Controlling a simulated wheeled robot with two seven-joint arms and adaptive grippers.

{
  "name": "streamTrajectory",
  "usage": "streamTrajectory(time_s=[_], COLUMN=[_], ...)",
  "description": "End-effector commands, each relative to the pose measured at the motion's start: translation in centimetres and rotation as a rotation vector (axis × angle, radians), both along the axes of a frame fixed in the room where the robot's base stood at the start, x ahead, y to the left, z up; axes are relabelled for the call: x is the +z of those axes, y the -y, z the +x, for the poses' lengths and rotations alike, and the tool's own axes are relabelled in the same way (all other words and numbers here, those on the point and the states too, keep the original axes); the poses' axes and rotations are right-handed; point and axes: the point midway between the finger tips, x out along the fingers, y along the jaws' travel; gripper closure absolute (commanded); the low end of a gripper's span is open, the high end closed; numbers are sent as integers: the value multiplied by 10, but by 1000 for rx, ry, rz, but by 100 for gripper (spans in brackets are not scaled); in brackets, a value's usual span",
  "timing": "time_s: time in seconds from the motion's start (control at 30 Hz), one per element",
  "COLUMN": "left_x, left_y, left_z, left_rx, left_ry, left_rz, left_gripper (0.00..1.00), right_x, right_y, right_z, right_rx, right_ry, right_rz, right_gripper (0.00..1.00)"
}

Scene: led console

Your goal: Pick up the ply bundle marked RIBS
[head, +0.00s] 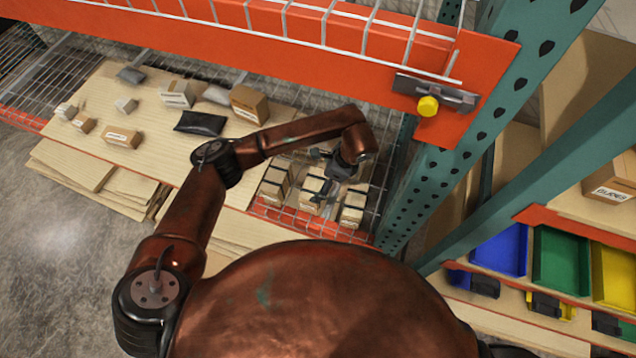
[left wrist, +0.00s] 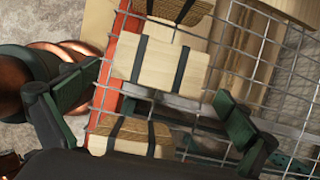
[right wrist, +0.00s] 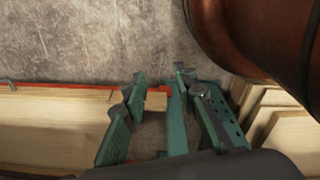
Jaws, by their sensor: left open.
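Several pale ply bundles with black straps sit on the wire shelf below my left gripper (head: 322,183). One bundle (head: 351,208) is right of the gripper and another (head: 273,190) is left of it. I cannot read RIBS on any bundle. In the left wrist view, my left gripper (left wrist: 150,112) is open and empty, its fingers spread wide above the bundles. A two-strapped bundle (left wrist: 162,66) lies ahead of the fingers, and a nearer bundle (left wrist: 135,136) lies partly hidden at the bottom. My right gripper (right wrist: 160,90) shows apart fingers with nothing held.
An orange beam (head: 280,40) with wire mesh crosses above the arm. A teal upright (head: 440,170) stands right of the bundles. Boxes and dark packets lie on the wooden shelf board (head: 165,150). Blue, green and yellow bins (head: 560,258) sit at the right.

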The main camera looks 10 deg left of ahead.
Motion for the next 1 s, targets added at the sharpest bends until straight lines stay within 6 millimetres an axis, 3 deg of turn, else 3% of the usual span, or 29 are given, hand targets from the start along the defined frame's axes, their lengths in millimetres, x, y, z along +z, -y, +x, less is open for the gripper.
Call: streamTrajectory(time_s=[0.17,0.43,0.63,0.9,1.0], left_x=[-15,-44,-66,-70,-70], left_y=[2,-8,-17,-19,-19], left_z=[0,5,7,7,7], left_rx=[-12,-19,-19,-18,-18], left_ry=[2,0,3,3,3], left_rz=[3,3,-1,-1,-1], left_gripper=[0,0,0,0,7], right_x=[4,15,20,20,20], right_y=[0,1,4,3,3], right_z=[-4,-30,-17,-6,-7], right_rx=[-1,-8,-4,-1,-1], right_ry=[-4,-36,-21,-6,-6], right_rz=[0,-2,-4,-3,-3], right_gripper=[73,73,73,73,73])
